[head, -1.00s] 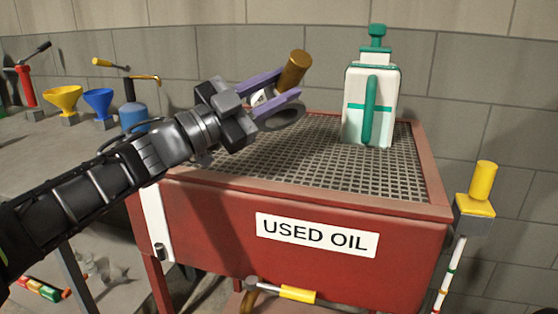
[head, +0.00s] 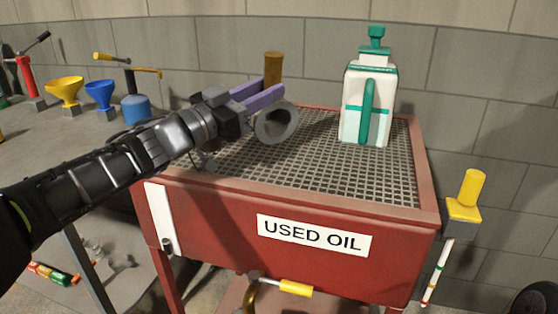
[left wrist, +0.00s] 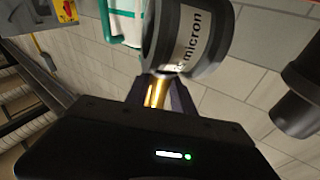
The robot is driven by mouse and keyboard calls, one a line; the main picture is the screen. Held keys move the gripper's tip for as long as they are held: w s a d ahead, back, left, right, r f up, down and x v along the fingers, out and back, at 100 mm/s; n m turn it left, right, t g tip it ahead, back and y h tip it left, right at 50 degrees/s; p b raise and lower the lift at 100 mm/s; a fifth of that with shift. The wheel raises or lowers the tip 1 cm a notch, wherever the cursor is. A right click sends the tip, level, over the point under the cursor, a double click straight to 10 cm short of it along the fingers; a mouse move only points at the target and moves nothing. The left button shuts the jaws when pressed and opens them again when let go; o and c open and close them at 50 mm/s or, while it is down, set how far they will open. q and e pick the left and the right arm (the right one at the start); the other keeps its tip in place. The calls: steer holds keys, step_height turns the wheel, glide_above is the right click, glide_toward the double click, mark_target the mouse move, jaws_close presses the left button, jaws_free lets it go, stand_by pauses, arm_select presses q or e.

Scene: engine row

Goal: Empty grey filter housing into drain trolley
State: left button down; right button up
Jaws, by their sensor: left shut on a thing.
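My left gripper (head: 262,97) is shut on the brown-gold handle (head: 272,68) of the grey filter housing (head: 277,122). The housing is tipped on its side over the grate, its round open mouth facing the head camera. The left wrist view shows the housing (left wrist: 187,40) with a white label reading "micron" and the gold handle (left wrist: 157,92) between the fingers. No oil stream shows. The red drain trolley (head: 215,215), labelled "USED OIL", has a mesh grate top (head: 310,165) below the housing. My right gripper is not in view.
A white and green jug (head: 370,100) stands at the back right of the grate. A yellow-handled part (head: 468,200) is at the trolley's right corner. Yellow (head: 64,92) and blue (head: 99,96) funnels stand on the bench at left. The grate's front is clear.

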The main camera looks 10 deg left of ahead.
arm_select(q)
steer(key=shift+r, duration=0.15)
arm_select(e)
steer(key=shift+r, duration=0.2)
arm_select(q)
steer(key=shift+w+a+n+p, duration=0.3)
steer(key=shift+n+p, duration=0.3)
steer(key=shift+p, duration=0.1)
steer(key=w+a+r+n+g+y+p, duration=0.25)
steer(key=w+a+r+n+p, duration=0.6)
steer(key=p, duration=2.35)
steer(key=w+a+f+n+g, duration=0.1)
steer(key=w+f+n+g, duration=0.1)
steer(key=f+n, duration=0.6)
step_height(320, 180, down, 2)
steer(key=shift+w+a+f+b, duration=0.2)
steer(key=shift+w+a+b, duration=0.15)
steer(key=shift+w, duration=0.3)
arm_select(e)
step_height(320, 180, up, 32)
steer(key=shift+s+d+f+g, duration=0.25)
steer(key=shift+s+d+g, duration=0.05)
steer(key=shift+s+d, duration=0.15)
arm_select(q)
steer(key=shift+n+g, duration=0.25)
